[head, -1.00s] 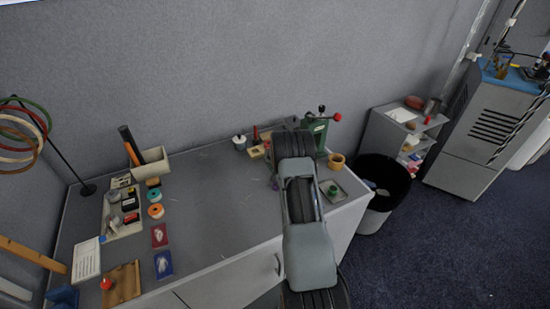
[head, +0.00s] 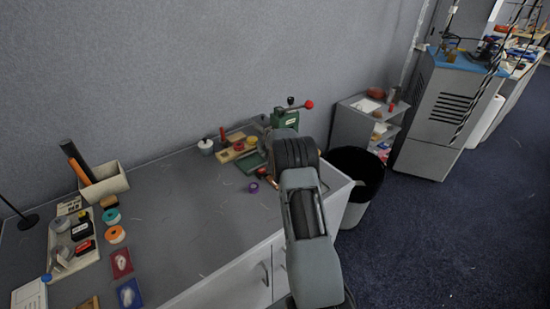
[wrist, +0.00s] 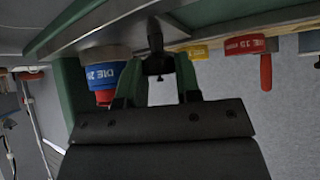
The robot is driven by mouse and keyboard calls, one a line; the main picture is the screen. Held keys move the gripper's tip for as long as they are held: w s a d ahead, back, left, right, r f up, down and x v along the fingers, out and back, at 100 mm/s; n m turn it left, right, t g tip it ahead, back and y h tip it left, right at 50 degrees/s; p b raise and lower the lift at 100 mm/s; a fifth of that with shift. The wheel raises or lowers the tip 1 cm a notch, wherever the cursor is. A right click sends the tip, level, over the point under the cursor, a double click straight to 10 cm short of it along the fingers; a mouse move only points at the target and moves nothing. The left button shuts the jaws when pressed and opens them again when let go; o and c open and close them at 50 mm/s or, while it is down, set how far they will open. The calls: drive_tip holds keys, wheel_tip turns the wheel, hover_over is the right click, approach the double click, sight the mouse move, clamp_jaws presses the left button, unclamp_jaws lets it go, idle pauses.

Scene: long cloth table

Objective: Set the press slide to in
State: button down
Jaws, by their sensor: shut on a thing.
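The green press (head: 285,118) stands at the back right of the table, with a red-balled lever (head: 309,104) sticking out to the right. In the wrist view a grey metal plate (wrist: 100,40) of the press lies close above my gripper (wrist: 158,80). A dark knob (wrist: 156,42) comes down from the plate between my fingers, and my gripper is shut on it. I take the knob to be the press slide's handle. In the head view my arm hides the gripper and the front of the press. I cannot tell how far in the slide stands.
Dies labelled blue (wrist: 105,74), yellow (wrist: 193,50) and red (wrist: 245,44) sit close around my gripper. A wooden block (head: 232,152) and a white-and-dark pot (head: 206,146) stand left of the press. A black bin (head: 356,172) stands off the table's right end.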

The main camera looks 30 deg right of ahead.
drive_tip(key=shift+d+r, duration=0.1)
drive_tip(key=shift+r, duration=0.05)
drive_tip(key=c, duration=0.9)
unclamp_jaws()
drive_tip(key=shift+d, duration=0.15)
drive_tip(key=shift+o, duration=0.2)
drive_tip(key=b+v, duration=0.2)
drive_tip(key=v, duration=1.1)
drive_tip(key=shift+s, duration=0.25)
drive_tip(key=shift+r, duration=0.15)
